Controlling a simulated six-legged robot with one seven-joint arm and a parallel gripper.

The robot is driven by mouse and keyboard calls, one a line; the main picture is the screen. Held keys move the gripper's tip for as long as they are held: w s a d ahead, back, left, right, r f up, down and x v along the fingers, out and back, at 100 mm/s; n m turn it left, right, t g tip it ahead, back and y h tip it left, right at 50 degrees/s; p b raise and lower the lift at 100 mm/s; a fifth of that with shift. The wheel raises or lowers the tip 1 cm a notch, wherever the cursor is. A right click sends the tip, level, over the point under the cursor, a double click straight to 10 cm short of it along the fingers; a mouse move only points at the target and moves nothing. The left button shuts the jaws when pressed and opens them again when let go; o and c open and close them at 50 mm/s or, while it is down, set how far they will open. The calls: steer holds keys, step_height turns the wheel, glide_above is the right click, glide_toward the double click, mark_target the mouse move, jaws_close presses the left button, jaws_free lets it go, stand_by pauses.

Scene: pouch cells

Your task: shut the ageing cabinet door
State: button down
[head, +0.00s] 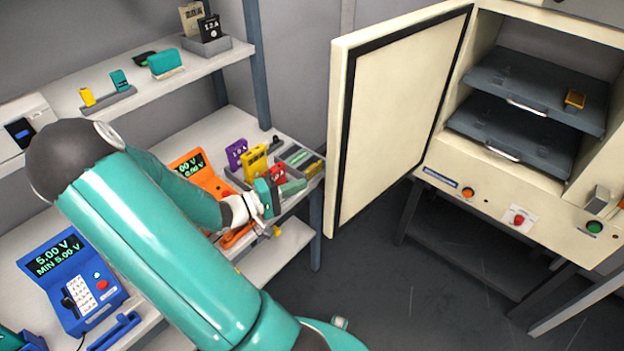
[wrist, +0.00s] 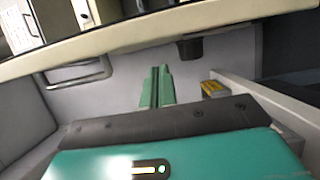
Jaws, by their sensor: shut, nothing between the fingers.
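The ageing cabinet (head: 480,168) stands at the right of the head view. Its cream door (head: 398,112), with a black seal around its inner face, stands wide open to the left of the opening. My gripper (head: 303,186) is shut and empty, left of the door's free edge and in front of the shelf rack. In the wrist view its two green fingers (wrist: 157,88) lie side by side. A cream band with a dark line (wrist: 150,32) crosses the top of that view; it looks like part of the door. Whether my fingers touch the door cannot be told.
Two dark trays (head: 535,92) sit inside the cabinet, with a gold-coloured cell (head: 574,99) on the upper one. The rack's lower shelf (head: 140,235) holds orange and blue devices and several cells close to my arm. Dark floor (head: 400,290) is clear below the door.

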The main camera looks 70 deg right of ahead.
mark_target(328, 175)
steer(key=x, duration=0.9)
steer(key=shift+s, duration=0.2)
